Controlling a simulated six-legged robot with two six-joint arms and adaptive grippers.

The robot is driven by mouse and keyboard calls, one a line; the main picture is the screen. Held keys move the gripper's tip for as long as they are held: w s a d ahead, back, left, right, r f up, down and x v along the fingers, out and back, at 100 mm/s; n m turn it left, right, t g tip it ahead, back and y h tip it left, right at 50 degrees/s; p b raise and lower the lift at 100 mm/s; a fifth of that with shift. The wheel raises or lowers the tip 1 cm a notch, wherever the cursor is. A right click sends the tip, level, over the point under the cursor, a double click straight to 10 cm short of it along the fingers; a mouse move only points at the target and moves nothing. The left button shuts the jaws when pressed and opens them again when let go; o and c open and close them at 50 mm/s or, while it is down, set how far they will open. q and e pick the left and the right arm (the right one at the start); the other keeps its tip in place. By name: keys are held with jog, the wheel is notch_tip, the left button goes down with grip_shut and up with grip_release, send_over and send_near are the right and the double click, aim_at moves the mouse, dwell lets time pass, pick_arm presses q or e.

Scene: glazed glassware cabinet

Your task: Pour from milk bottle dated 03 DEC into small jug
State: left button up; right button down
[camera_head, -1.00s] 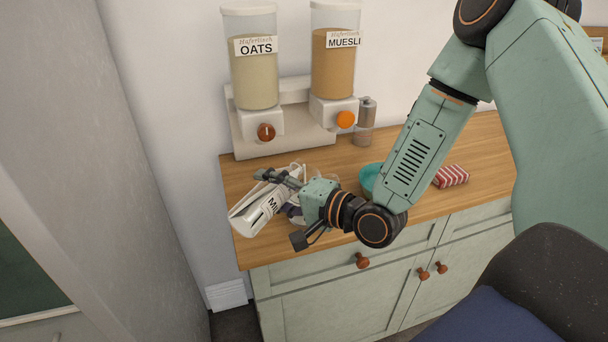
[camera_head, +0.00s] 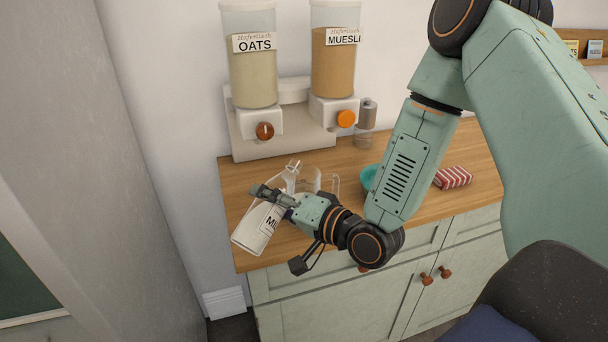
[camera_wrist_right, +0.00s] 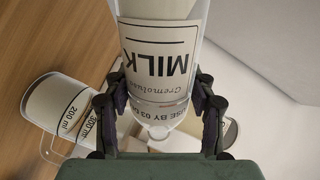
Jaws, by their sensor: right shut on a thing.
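The milk bottle (camera_head: 258,232) is white with a MILK label, held above the counter's left end. It is tilted, base to the lower left and neck to the upper right. In the right wrist view the bottle (camera_wrist_right: 160,50) shows a use-by line starting with 03; the rest is cut off. My right gripper (camera_head: 273,196) is shut around it, fingers on both sides (camera_wrist_right: 158,105). A clear handled jug (camera_head: 308,180) stands behind the gripper, right of the bottle neck. A jug (camera_wrist_right: 65,110) with 200 ml and 300 ml marks shows in the wrist view. My left gripper is out of view.
The oats dispenser (camera_head: 252,75) and muesli dispenser (camera_head: 334,70) stand behind on a pale base (camera_head: 285,95). A shaker (camera_head: 364,125), a teal bowl (camera_head: 368,175) partly behind my arm, and a red striped packet (camera_head: 453,177) sit to the right. A grey panel (camera_head: 120,170) is close on the left.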

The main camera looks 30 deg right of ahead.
jog(key=shift+w+d+f+n+b, duration=0.2)
jog(key=shift+f+n+b, duration=0.5)
jog(key=shift+f+n, duration=0.1)
jog(key=shift+w+d+r+n+t+h+p, duration=0.2)
jog(key=shift+r+n+p, duration=0.1)
jog(key=shift+r+p, duration=0.2)
jog(key=shift+w+d+r+n+t+h+p, duration=0.1)
jog(key=shift+d+r+n+p, duration=0.15)
jog(key=shift+r+p, duration=0.2)
jog(key=shift+d+r+n, duration=0.2)
jog(key=shift+r+n, duration=0.05)
jog(key=shift+n, duration=0.5)
jog(key=shift+f+n, duration=0.1)
jog(key=shift+n, duration=0.2)
jog(key=shift+s+a+f+n+t+b, duration=0.1)
jog(key=shift+f+n+t+b, duration=0.25)
jog(key=shift+f+b, duration=0.5)
jog(key=shift+a+f+n+b, duration=0.1)
jog(key=shift+f+n+b, duration=0.35)
jog(key=shift+f+b, duration=0.15)
jog(key=shift+r+n, duration=0.3)
jog(key=shift+n, duration=0.5)
jog(key=shift+s+a+n+t+h, duration=0.15)
jog(key=shift+n+t+h, duration=0.2)
jog(key=shift+n, duration=0.35)
jog(key=shift+f+n+b, duration=0.15)
jog(key=shift+n+b, duration=0.2)
jog(key=shift+n, duration=0.75)
